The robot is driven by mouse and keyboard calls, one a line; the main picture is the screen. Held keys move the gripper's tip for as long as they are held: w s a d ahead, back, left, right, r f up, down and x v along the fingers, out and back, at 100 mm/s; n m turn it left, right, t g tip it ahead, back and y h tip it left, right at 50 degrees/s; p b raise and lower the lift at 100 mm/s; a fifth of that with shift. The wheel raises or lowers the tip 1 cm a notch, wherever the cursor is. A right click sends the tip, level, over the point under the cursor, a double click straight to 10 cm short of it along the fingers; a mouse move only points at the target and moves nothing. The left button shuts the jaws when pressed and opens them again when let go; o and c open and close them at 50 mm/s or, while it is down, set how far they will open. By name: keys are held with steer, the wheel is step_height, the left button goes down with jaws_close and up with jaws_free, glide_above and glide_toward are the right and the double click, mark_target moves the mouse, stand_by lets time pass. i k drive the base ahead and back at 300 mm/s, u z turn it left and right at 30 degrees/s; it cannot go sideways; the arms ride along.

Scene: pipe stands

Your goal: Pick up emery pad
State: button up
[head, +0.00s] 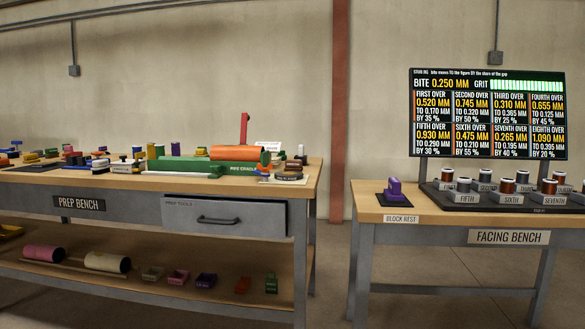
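I cannot tell for sure which thing is the emery pad, as no readable label names one. Small dark and brown flat pieces (289,176) lie at the right end of the prep bench (160,184), beside the pipe stands. A purple block with a raised grip (393,189) stands on the dark block rest (385,201) at the left of the facing bench (455,215). My gripper is not in view.
A green pipe stand (180,165) carries an orange pipe (235,153). Many small tools crowd the prep bench's left. A screen (487,114) stands behind labelled spools (506,188) on the facing bench. A gap of floor (331,260) separates the benches. The drawer (224,218) is shut.

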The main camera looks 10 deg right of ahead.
mark_target(291, 166)
steer(key=u, duration=0.55)
steer(key=i, duration=1.7)
steer(key=z, duration=0.25)
